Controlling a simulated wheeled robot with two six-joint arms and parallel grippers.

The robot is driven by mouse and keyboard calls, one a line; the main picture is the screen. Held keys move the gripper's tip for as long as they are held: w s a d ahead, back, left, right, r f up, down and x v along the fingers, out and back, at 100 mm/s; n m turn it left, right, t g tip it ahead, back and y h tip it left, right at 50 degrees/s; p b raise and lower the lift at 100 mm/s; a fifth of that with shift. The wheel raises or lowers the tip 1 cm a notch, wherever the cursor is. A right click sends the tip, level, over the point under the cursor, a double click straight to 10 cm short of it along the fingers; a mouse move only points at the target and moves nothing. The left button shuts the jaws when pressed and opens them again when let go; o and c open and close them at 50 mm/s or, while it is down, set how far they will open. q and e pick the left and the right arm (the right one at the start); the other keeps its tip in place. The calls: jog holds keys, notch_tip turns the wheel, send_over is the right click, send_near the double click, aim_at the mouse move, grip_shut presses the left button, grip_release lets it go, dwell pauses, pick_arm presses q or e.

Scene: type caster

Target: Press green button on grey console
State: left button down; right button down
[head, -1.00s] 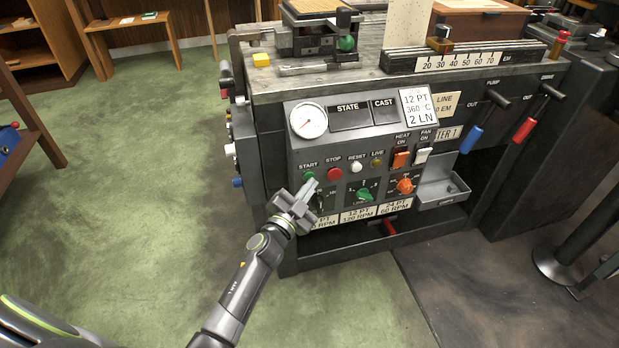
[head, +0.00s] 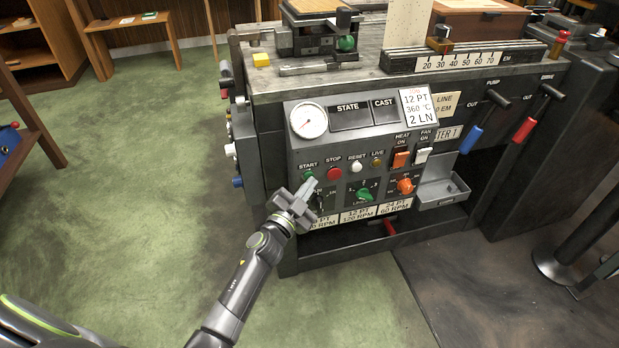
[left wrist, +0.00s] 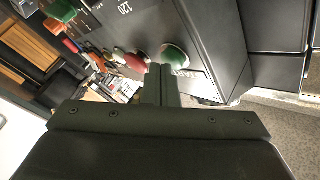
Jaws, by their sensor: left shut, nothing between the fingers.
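The grey console (head: 347,150) stands in the middle of the head view, with a row of buttons under a gauge. The green button (head: 308,174) labelled START is at the left end of that row. My left gripper (head: 312,186) is shut and empty, with its tips just below the green button. In the left wrist view the shut fingers (left wrist: 161,82) point toward the panel, and the green button (left wrist: 175,57) shows close beyond and right of their tips. Whether the tips touch it cannot be told. My right gripper is not in view.
A red STOP button (head: 334,173) and a white RESET button (head: 357,167) sit right of the green one. A green knob (head: 364,194) and orange knob (head: 405,185) are below. A grey tray (head: 443,192) juts out at the right. Green floor is clear at left.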

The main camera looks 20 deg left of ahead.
pick_arm(q)
jog(key=shift+w+a, duration=0.15)
jog(key=shift+w, duration=0.05)
dwell(0.3)
jog(key=shift+s+d, duration=0.25)
jog(key=shift+s, duration=0.1)
jog(key=s+d+p, duration=0.2)
jog(key=s+d, duration=0.1)
jog(key=s, duration=0.2)
jog(key=shift+d+p, duration=0.2)
jog(key=shift+p, duration=0.2)
dwell(0.7)
